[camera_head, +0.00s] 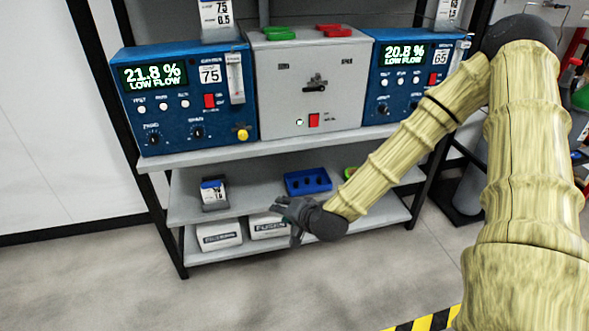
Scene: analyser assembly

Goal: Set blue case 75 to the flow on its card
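Blue case 75 (176,100) stands at the left of the top shelf, with a 75 label. Its green display (153,77) reads 21.8 % LOW FLOW. It has a flow tube (235,78) at the upper right, a yellow knob (242,134) at the lower right, two dark knobs and a red switch (210,101). Its card (217,18) stands on top, showing 75 and 0.5; its upper part is cut off. My gripper (290,212) is low, in front of the lower shelves and apart from the case. Its fingers are too small to tell open from shut.
A grey box (308,95) with a central handle stands beside case 75. A second blue case (400,85), labelled 65, is partly behind my arm. A blue tray (308,182), a small labelled item (214,194) and fuse boxes lie below.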

